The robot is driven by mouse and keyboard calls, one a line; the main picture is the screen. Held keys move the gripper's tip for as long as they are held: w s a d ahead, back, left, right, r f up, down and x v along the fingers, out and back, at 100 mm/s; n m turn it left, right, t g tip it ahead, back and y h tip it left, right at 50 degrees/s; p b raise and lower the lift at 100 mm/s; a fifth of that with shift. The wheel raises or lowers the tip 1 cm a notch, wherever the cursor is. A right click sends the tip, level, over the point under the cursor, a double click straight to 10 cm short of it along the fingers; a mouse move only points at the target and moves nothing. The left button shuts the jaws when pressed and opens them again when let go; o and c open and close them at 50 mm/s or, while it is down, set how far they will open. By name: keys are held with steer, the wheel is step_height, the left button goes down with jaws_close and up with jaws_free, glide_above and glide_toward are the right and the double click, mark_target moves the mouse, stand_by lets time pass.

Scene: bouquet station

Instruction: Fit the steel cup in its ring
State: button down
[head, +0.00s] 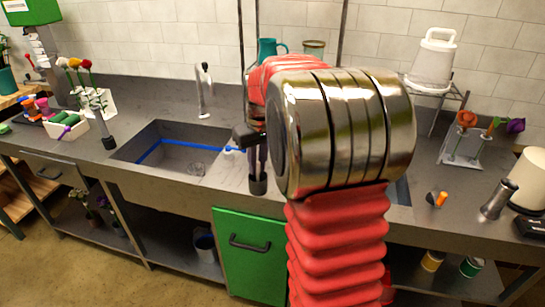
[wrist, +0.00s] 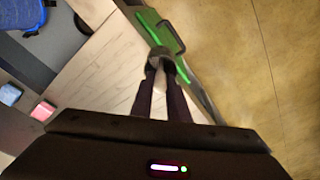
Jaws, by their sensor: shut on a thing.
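My gripper (head: 257,170) hangs in front of the counter's front edge, right of the sink, pointing down. In the wrist view its two dark fingers (wrist: 166,74) are closed on a small round grey thing, which looks like the steel cup (wrist: 159,56). The cup shows as a small dark cylinder (head: 258,187) under the fingers in the head view, clear of the counter top. Below it, the wrist view shows the green door and the floor. I cannot pick out the ring; my arm hides part of the counter.
The sink (head: 180,142) with a blue hose lies left of my gripper. The green cabinet door (head: 249,255) is below. A metal cylinder (head: 497,200) and a small orange-handled tool (head: 438,199) are on the right of the counter (head: 415,225). Flower holders stand at both ends.

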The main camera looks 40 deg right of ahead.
steer(key=w+a+f, duration=0.1)
steer(key=a+f, duration=0.3)
steer(key=a, duration=0.3)
steer(key=w+a+f+n, duration=0.1)
steer(key=a+f, duration=0.3)
steer(key=a, duration=0.4)
steer(key=w+a+f, duration=0.2)
steer(key=a+f, duration=0.2)
steer(key=a, duration=0.4)
steer(key=shift+w+n, duration=0.3)
